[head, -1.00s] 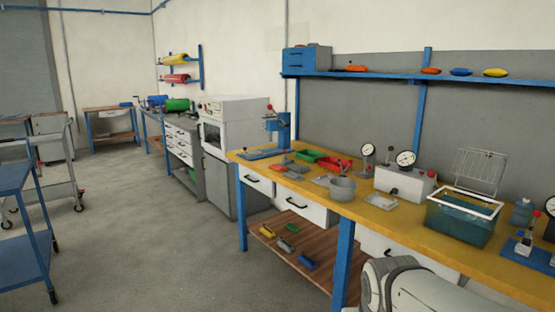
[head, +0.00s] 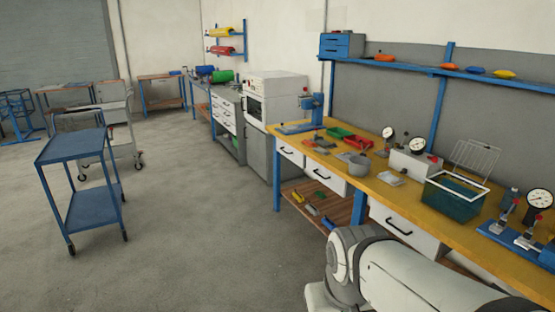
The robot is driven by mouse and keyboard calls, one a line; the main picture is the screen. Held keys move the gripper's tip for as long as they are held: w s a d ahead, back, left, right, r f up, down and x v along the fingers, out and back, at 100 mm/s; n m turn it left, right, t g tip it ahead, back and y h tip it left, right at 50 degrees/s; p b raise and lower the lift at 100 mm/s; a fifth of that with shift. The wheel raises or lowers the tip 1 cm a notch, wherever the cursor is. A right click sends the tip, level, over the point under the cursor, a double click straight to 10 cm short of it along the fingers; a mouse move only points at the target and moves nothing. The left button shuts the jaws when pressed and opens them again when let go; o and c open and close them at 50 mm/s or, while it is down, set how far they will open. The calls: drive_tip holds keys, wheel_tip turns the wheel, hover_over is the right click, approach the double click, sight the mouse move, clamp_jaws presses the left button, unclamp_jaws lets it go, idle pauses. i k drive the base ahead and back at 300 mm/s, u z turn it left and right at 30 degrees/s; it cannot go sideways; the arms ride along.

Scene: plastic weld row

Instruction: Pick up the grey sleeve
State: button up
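No object can be told for certain as the grey sleeve at this distance. A small grey-green piece also lies on the wooden shelf under the bench, among coloured ones (head: 313,208). My gripper is not in view; only my white and grey arm shows at the lower right, in front of the bench.
A teal tank (head: 452,201), dial gauges and a white box (head: 414,165) stand on the bench's right part. A blue press (head: 312,112) stands at its far end. A blue cart (head: 83,148) stands on the left. The floor between cart and bench is clear.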

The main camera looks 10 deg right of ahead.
sight(321, 151)
drive_tip(key=z, duration=0.2)
drive_tip(key=k, duration=0.4)
drive_tip(key=u, duration=0.9)
drive_tip(key=i, duration=3.1)
drive_tip(key=z, duration=0.45)
drive_tip(key=i, duration=1.6)
drive_tip(key=z, duration=1.4)
drive_tip(key=i, duration=1.1)
drive_tip(key=z, duration=1)
drive_tip(key=i, duration=0.4)
drive_tip(key=z, duration=0.05)
drive_tip(key=k, duration=0.75)
drive_tip(key=z, duration=0.2)
